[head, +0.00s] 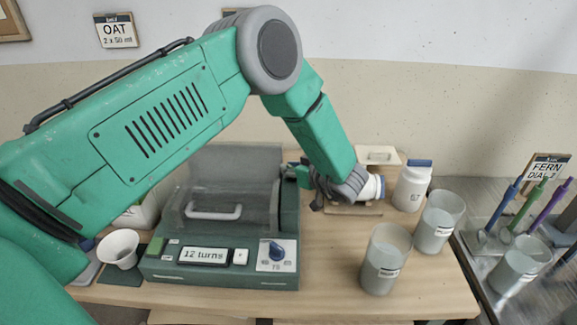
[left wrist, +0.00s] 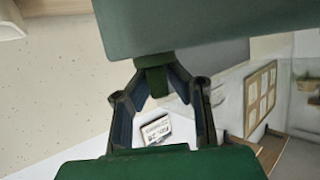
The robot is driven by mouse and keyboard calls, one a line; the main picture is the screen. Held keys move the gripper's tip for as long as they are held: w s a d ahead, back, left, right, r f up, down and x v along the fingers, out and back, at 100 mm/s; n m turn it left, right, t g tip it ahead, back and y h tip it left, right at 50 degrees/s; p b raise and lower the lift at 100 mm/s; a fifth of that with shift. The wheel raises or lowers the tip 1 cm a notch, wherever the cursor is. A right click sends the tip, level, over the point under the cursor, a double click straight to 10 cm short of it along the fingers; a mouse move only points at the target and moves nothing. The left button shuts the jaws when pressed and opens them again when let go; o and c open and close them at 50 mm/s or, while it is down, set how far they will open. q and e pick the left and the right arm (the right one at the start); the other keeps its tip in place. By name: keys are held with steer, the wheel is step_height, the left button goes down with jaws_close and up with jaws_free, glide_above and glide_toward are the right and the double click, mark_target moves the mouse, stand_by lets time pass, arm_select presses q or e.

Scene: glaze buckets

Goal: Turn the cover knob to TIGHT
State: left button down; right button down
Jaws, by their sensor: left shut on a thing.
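A dark green machine (head: 222,270) stands on the table with a clear grey cover (head: 232,185) and a white handle on it. A blue knob (head: 277,251) sits on its front panel; its marks are too small to read. My left gripper (head: 303,174) is at the machine's right side, away from the blue knob. In the left wrist view, its fingertips (left wrist: 155,76) are shut on a small dark green piece (left wrist: 155,80) below a large green body. I cannot tell whether this piece is the cover knob. My right gripper is out of view.
The machine's display (head: 203,256) reads "12 turns". Right of it stand two clear beakers (head: 384,260) and a blue-lidded jar (head: 412,186). A white cup (head: 119,248) stands at the left. A grey tray (head: 490,255) with colored tools is at the far right.

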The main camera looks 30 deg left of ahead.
arm_select(q)
steer(key=shift+d+m+t+h+p, duration=0.4)
steer(key=shift+m+t+p, duration=0.05)
steer(key=shift+m+t, duration=0.35)
steer(key=shift+f, duration=0.1)
steer(key=shift+d, duration=0.15)
steer(key=c, duration=1.7)
jaws_free()
steer(key=shift+o, duration=0.7)
steer(key=shift+s+d+r, duration=0.2)
steer(key=shift+s+r, duration=0.05)
steer(key=shift+r, duration=0.05)
steer(key=shift+d+t, duration=0.15)
steer(key=shift+t, duration=0.15)
